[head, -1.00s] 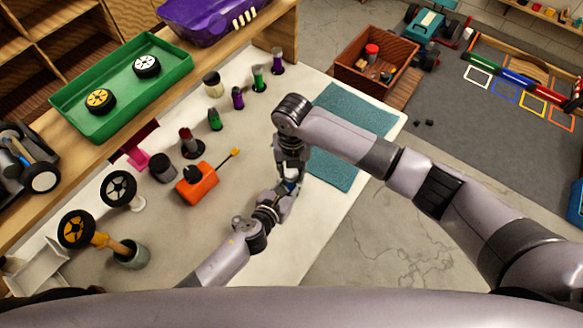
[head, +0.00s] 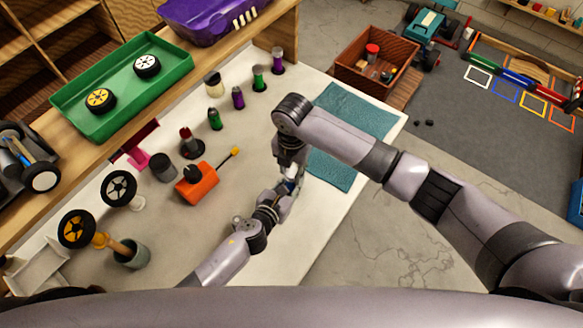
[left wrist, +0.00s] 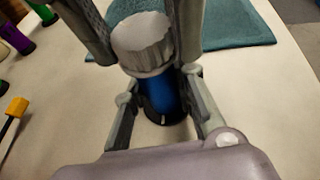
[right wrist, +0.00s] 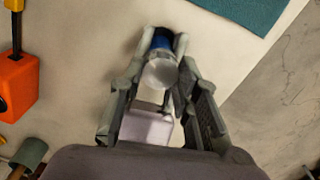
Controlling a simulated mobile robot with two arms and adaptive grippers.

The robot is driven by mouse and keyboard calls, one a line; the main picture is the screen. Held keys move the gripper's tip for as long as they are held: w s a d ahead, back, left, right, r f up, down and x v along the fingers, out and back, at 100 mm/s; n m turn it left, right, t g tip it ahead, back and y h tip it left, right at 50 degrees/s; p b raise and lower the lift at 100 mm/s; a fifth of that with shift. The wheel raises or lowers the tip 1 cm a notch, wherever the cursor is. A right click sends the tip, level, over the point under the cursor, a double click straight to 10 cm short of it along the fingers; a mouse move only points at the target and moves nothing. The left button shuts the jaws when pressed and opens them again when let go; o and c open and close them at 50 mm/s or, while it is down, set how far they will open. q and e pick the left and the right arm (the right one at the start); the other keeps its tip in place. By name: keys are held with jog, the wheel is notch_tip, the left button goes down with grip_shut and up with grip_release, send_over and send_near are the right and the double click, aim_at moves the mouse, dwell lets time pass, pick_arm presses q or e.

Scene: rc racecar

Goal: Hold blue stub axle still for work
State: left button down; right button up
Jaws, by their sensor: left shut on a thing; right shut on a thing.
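The blue stub axle (left wrist: 154,92) stands upright on the pale tabletop, with a dark foot and a pale ribbed cap (left wrist: 143,42) on top. My left gripper (left wrist: 158,98) is low at the blue body and shut on it, with a finger on each side. My right gripper (right wrist: 161,72) comes from above and is shut around the pale cap. The blue part (right wrist: 162,40) also shows beyond the cap in the right wrist view. In the head view both grippers meet near the table's right side and mostly hide the axle.
An orange box with a yellow-tipped rod (head: 197,184) sits left of the grippers. Several coloured bottles (head: 238,97) stand farther back. A teal mat (head: 345,120) lies to the right, near the table edge. Wheels on stands (head: 118,188) are at the left.

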jog(key=m, duration=0.4)
jog(key=shift+m, duration=0.3)
jog(key=m, duration=0.3)
jog(key=shift+m, duration=0.4)
jog(key=m, duration=1)
jog(key=shift+w+m, duration=0.1)
jog(key=shift+m, duration=0.3)
jog(key=m, duration=0.3)
jog(key=shift+m, duration=0.3)
jog(key=m, duration=0.4)
jog(key=shift+d+m, duration=0.1)
jog(key=shift+m, duration=1.7)
